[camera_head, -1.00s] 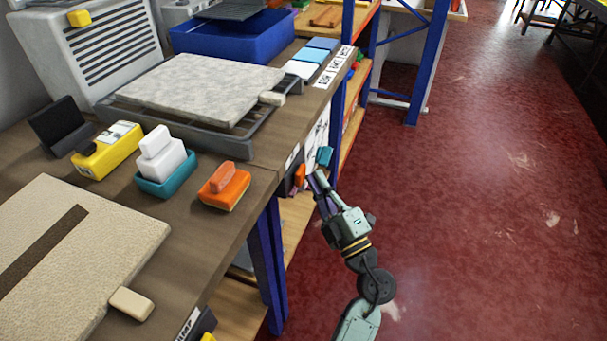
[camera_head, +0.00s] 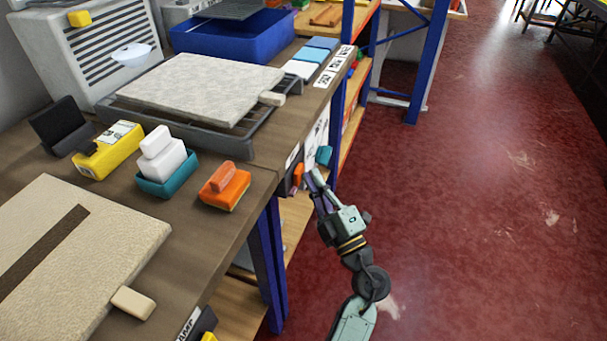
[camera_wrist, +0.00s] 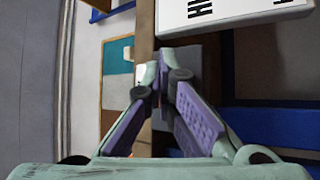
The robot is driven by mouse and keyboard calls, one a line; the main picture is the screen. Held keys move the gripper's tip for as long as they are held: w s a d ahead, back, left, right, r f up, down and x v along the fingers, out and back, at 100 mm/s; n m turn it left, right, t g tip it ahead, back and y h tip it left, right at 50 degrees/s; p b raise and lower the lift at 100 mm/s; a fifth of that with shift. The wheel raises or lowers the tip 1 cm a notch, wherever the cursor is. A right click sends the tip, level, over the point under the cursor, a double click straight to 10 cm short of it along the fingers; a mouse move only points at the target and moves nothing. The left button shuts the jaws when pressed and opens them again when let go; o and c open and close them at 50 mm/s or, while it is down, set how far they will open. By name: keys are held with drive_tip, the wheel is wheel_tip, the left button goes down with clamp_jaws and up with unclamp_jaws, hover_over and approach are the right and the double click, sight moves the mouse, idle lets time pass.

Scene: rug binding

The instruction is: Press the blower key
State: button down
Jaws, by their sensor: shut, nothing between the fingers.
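I cannot read which is the blower key. My gripper (camera_head: 314,177) is at this front face, its tips close beside the orange key and below the teal one; contact cannot be told. In the wrist view my gripper (camera_wrist: 166,72) has its purple-padded fingers converging, with nothing seen between them.
On the bench (camera_head: 262,146) are a grey slab in a dark tray, a blue bin (camera_head: 222,42), an orange-handled block (camera_head: 225,188), a yellow box (camera_head: 107,152) and a beige board (camera_head: 125,228). Blue posts support the shelving. The red floor (camera_head: 480,210) to the right is clear.

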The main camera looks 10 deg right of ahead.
idle(0.4)
drive_tip(key=shift+s+d+p, duration=0.3)
drive_tip(key=shift+s+d, duration=0.2)
drive_tip(key=shift+d, duration=0.15)
drive_tip(key=s+d, duration=0.2)
drive_tip(key=d, duration=0.1)
drive_tip(key=d+p, duration=0.1)
drive_tip(key=shift+s+d, duration=0.15)
drive_tip(key=shift+s, duration=0.25)
idle(0.7)
